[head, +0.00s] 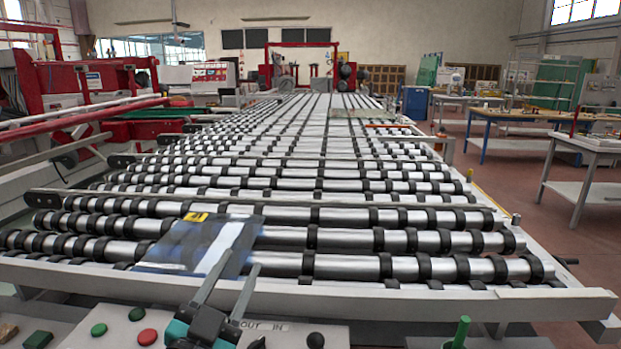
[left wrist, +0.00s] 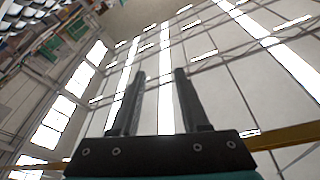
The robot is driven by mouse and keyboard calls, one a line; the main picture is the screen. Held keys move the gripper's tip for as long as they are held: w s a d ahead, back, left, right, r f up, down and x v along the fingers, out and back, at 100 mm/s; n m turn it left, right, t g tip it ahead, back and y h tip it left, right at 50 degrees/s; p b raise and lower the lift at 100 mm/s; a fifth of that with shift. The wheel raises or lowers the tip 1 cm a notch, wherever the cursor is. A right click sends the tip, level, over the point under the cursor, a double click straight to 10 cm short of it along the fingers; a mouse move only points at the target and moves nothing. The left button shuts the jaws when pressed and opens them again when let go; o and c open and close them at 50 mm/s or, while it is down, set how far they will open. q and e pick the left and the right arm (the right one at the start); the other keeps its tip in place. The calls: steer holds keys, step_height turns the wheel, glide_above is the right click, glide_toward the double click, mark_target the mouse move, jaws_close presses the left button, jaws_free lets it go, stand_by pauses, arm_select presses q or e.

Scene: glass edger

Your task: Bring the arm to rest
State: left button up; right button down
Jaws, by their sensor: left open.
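My left gripper (head: 232,277) is low in the head view, in front of the near edge of the roller conveyor (head: 400,290). Its two fingers are apart and point up and away, with nothing between them. In the left wrist view the open fingers (left wrist: 160,75) point toward the ceiling and windows, and the gap is empty. My right gripper is not in view.
A bluish glass sheet (head: 190,245) with a yellow label lies on the near rollers, partly behind my left fingers. A control panel with a green button (head: 137,313) and red button (head: 147,337) is below. Worktables (head: 590,142) stand at right.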

arm_select(q)
steer(key=s+a+f+n+g+y, duration=0.3)
steer(key=s+f+g, duration=0.1)
steer(key=f, duration=0.5)
steer(key=s+a+f+n+g+y, duration=0.2)
steer(key=s+a+f+g, duration=0.15)
steer(key=f, duration=0.55)
steer(key=s+d+f+g, duration=0.1)
steer(key=s+f+g, duration=0.4)
steer(key=s, duration=0.3)
steer(key=s+f+g, duration=0.4)
steer(key=s+f, duration=0.1)
steer(key=s, duration=0.4)
step_height(320, 180, down, 23)
steer(key=s+g+b, duration=0.1)
steer(key=s+a+f+g+b, duration=0.1)
steer(key=s+a+f, duration=0.1)
steer(key=s+f, duration=1.3)
steer(key=shift+s+a+b, duration=0.15)
steer(key=shift+a+b, duration=0.15)
steer(key=shift+b, duration=0.05)
